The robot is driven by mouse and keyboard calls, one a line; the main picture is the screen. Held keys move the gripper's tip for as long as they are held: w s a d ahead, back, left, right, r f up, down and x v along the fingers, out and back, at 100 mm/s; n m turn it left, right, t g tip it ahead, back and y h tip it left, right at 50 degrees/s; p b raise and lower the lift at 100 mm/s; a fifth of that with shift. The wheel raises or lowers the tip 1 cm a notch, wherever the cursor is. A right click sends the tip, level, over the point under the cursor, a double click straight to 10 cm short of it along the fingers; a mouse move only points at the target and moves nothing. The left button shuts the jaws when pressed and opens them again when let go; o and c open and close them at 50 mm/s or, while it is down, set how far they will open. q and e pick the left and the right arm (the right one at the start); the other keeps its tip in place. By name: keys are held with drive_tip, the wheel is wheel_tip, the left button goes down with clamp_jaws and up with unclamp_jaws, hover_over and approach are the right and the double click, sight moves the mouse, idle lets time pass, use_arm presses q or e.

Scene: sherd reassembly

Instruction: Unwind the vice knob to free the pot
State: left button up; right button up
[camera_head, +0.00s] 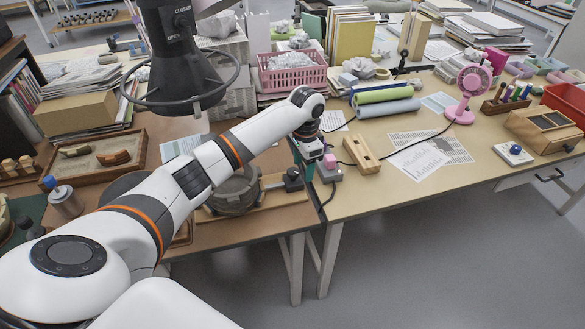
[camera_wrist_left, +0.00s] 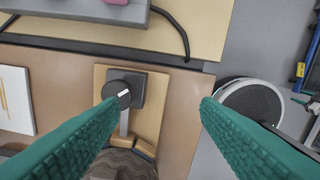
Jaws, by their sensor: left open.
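The vice knob (camera_head: 292,179) is a dark round knob on a dark block at the right end of a wooden board (camera_head: 270,197). In the left wrist view the knob (camera_wrist_left: 122,92) has a white mark on its face. The dark grey pot (camera_head: 235,190) sits left of it in the vice, partly behind my left arm; its banded edge (camera_wrist_left: 122,166) shows at the bottom of the wrist view. My left gripper (camera_head: 305,166) has teal fingers (camera_wrist_left: 162,102), open and empty, above the knob area. The knob appears near the left fingertip; contact cannot be told.
A grey box with a pink top (camera_head: 329,168) and a wooden block (camera_head: 361,154) stand close by on the right table. A black cable runs there. A black extraction hood (camera_head: 185,80) hangs above the left table. A tray with sherds (camera_head: 98,163) lies left.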

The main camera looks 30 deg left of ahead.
use_arm(q)
wheel_tip(320, 180, up, 6)
drive_tip(key=n, duration=0.1)
hover_over(293, 171)
wheel_tip(293, 171, down, 12)
drive_tip(key=shift+s+p, duration=0.1)
drive_tip(key=shift+p, duration=0.3)
drive_tip(key=shift+c, duration=0.4)
drive_tip(key=c, duration=0.9)
